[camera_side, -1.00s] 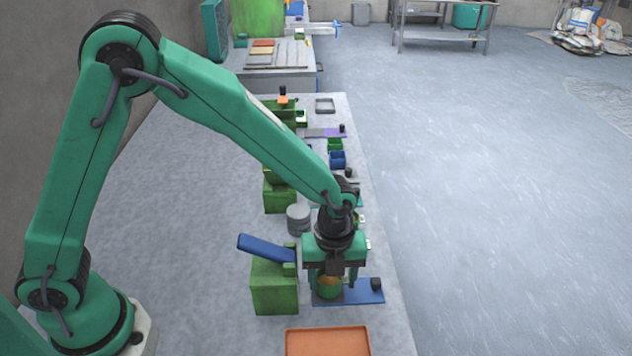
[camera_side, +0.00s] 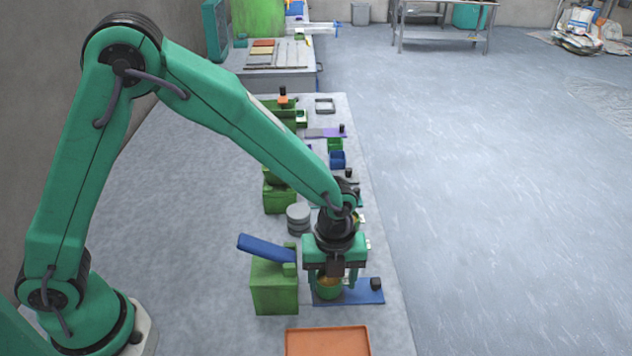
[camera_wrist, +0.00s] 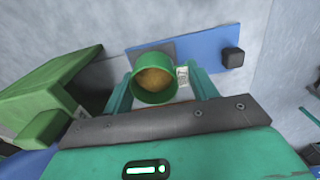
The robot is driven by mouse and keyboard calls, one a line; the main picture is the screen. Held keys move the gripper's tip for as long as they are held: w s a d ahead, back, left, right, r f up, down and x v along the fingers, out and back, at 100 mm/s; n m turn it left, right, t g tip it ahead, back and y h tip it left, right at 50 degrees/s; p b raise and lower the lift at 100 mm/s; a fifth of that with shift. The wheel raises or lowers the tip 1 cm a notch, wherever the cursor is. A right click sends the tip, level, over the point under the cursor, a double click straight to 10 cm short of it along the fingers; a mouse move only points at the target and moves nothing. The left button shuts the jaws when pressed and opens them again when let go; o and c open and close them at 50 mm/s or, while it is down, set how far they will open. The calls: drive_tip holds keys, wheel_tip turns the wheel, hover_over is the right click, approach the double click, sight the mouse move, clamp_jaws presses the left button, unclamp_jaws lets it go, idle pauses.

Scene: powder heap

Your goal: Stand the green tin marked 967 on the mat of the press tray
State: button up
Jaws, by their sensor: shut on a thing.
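The green tin (camera_side: 328,286) is upright and open at the top, with brown powder inside. It also shows in the wrist view (camera_wrist: 154,96), with a pale label on its right side; its marking is too small to read. My gripper (camera_side: 331,282) is shut on the tin, with one finger on each side of it. The press tray (camera_side: 362,291) is a flat blue plate with a black knob (camera_side: 376,284) at its right end. Its grey mat (camera_wrist: 150,54) shows partly behind the tin. The tin is over or on the mat; I cannot tell whether it touches.
A green press block (camera_side: 274,287) with a raised blue lever (camera_side: 265,248) stands just left of the tray. An orange tray (camera_side: 327,341) lies at the near edge. Grey round discs (camera_side: 298,217) are stacked behind. Bare table lies to the left.

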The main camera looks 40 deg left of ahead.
drive_tip(key=shift+f, duration=0.35)
drive_tip(key=o, duration=1.5)
drive_tip(key=shift+r, duration=0.15)
drive_tip(key=shift+r, duration=3.35)
